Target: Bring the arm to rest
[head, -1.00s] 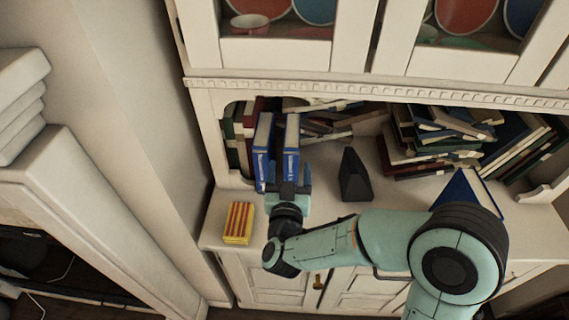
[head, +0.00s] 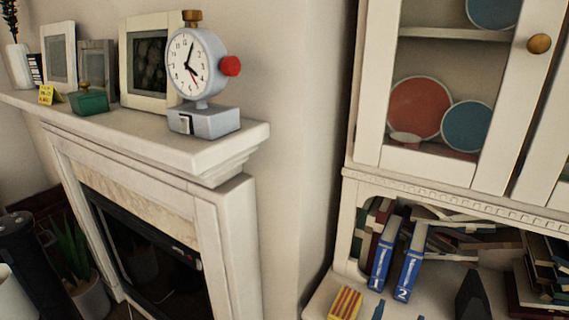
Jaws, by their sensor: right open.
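Only the blue fingertips of my right gripper (head: 399,314) show, at the bottom edge of the head view. They are apart, with nothing seen between them. The rest of my right arm is below the frame. The fingertips are in front of two upright blue books, one marked 1 (head: 384,254) and one marked 2 (head: 410,262), and appear clear of both. My left gripper is not in view.
A red-and-yellow striped box (head: 345,303) lies left of the fingertips on the cabinet counter. A dark wedge-shaped object (head: 473,298) stands to the right. Piled books (head: 545,262) fill the right. A dial clock (head: 197,65) stands on the mantel (head: 150,138).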

